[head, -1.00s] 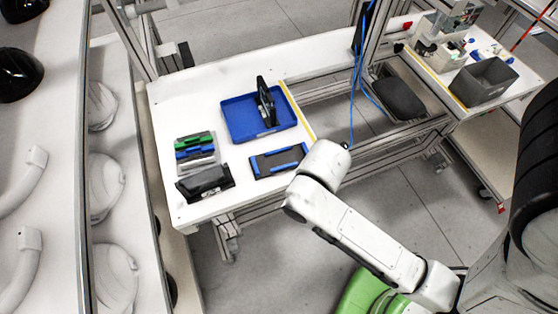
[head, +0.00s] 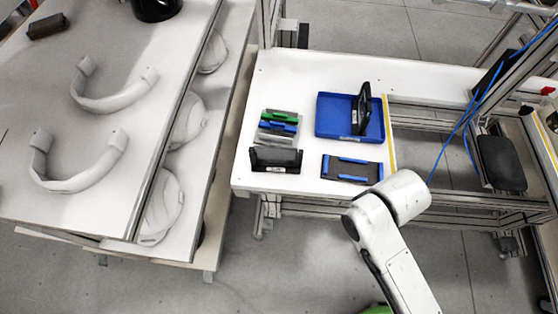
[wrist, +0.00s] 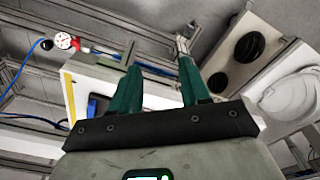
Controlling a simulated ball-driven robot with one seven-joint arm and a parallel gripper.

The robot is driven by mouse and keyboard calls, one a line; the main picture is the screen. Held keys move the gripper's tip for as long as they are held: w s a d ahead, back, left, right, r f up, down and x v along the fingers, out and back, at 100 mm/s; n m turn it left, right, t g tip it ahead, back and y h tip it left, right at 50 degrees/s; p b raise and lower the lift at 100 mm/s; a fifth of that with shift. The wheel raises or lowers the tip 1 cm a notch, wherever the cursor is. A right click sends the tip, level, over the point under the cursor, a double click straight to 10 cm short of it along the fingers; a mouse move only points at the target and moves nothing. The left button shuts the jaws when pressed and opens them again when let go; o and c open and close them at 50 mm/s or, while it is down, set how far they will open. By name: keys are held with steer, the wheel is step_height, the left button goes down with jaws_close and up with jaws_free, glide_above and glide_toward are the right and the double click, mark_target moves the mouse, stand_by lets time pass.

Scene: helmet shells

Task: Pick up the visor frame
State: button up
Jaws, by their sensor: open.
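Two white U-shaped curved frames lie on the white table at the left of the head view, and they look like visor frames. The farther frame (head: 108,103) has its open side toward the back; the nearer frame (head: 72,184) lies in front of it. I cannot tell which one the task names. My gripper (wrist: 158,60) shows in the wrist view with two green fingers spread apart and nothing between them. In the head view my arm is over the front of the other table, well right of both frames, and its fingers are hidden.
The left table (head: 40,205) holds a dark block (head: 47,26) and a black rounded object (head: 156,8). Pale helmet shells (head: 162,208) sit on a lower shelf beside it. The right table (head: 285,85) holds a blue tray (head: 335,110) and several dark and coloured parts. Floor is open in front.

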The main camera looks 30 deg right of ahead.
stand_by(0.4)
steer(key=n+t+y+p, duration=0.2)
steer(key=n+y+p, duration=0.15)
steer(key=n, duration=0.75)
glide_toward(298, 154)
steer(key=shift+n, duration=0.4)
steer(key=shift+a+b+x, duration=0.2)
steer(key=shift+b+x, duration=0.55)
steer(key=shift+x, duration=4.75)
steer(key=shift+s, duration=0.15)
steer(key=shift+y, duration=0.25)
jaws_close()
